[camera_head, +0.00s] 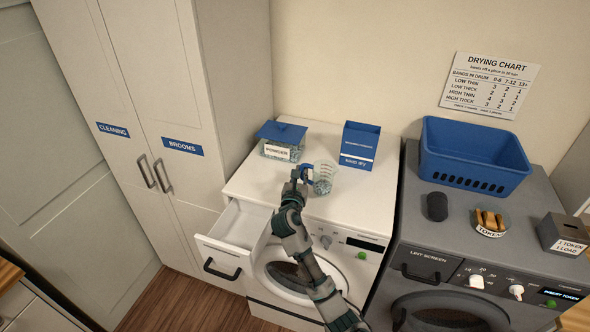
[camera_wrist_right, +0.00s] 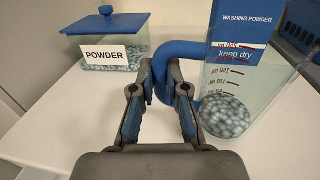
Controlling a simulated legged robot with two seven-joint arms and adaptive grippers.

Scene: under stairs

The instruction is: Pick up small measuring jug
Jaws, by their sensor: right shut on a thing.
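The small measuring jug (camera_head: 323,180) is clear, with red volume marks and a blue handle, at the front of the white washing machine's top. In the right wrist view the jug (camera_wrist_right: 232,85) holds pale blue granules at its bottom. My right gripper (camera_head: 299,178) comes from below and is at the jug's left side. In the wrist view its fingers (camera_wrist_right: 160,95) are on either side of the blue handle (camera_wrist_right: 178,50), shut on it. The jug looks upright; I cannot tell whether its base touches the machine top. My left gripper is not in view.
A powder tub (camera_head: 282,141) with blue lid and a blue-and-white washing powder box (camera_head: 358,146) stand behind the jug. The washing machine's drawer (camera_head: 238,225) is open at front left. A blue basket (camera_head: 472,154) and token bowl (camera_head: 490,223) sit on the grey dryer.

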